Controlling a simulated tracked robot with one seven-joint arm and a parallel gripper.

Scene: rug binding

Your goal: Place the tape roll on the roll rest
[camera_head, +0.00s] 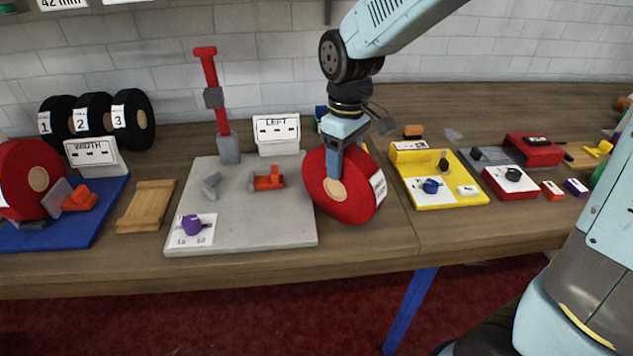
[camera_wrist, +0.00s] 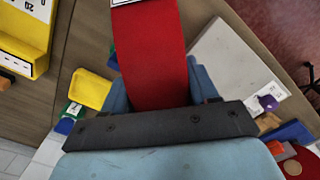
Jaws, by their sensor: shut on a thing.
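The tape roll (camera_head: 352,203) is a wide red roll with a tan core and a white label, upright at the right edge of the grey board. My gripper (camera_head: 336,165) is shut on it from above, one finger over the near face beside the core. In the wrist view the red band of the roll (camera_wrist: 150,55) fills the space between my blue fingers (camera_wrist: 160,90). I cannot tell whether its underside touches the bench. A low wooden cradle with raised edges (camera_head: 147,206), which looks like the roll rest, stands empty left of the grey board. It shows partly in the wrist view (camera_wrist: 268,122).
The grey board (camera_head: 260,225) carries a red post (camera_head: 209,85), an orange clamp (camera_head: 268,179) and a purple knob (camera_head: 192,224). Another red roll (camera_head: 22,165) stands on a blue base (camera_head: 90,225) at far left. Black numbered rolls (camera_head: 133,120) stand behind. A yellow tray (camera_head: 455,195) is at right.

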